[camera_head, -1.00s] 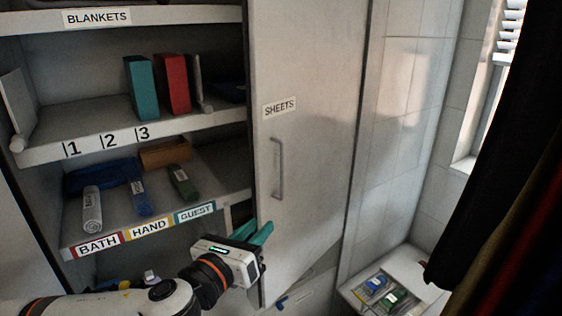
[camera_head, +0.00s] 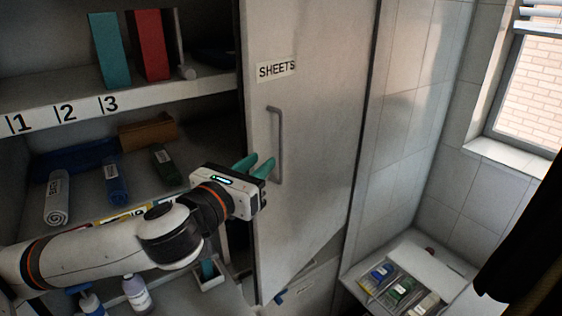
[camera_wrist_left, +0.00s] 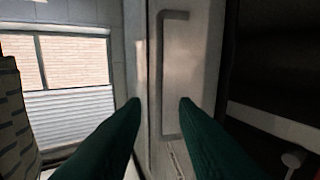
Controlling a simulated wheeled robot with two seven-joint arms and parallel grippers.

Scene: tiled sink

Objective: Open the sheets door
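The sheets door (camera_head: 310,150) is a tall pale panel with a SHEETS label (camera_head: 277,69). It stands at the right of the open shelves. Its grey bar handle (camera_head: 277,140) is upright near the door's left edge. My left gripper (camera_head: 257,166) has green fingers and is just left of the handle's lower part. In the left wrist view, the handle (camera_wrist_left: 163,75) stands ahead between the two spread fingers (camera_wrist_left: 160,103) of that gripper. Nothing is between the fingertips, and contact with the handle does not show. My right gripper is not in view.
Shelves with rolled towels (camera_head: 58,198), a red book (camera_head: 152,45) and a teal book (camera_head: 110,50) are left of the door. A bottle (camera_head: 137,293) stands below my left arm. An open tray (camera_head: 437,276) with small packs is at lower right, under a window (camera_head: 530,95).

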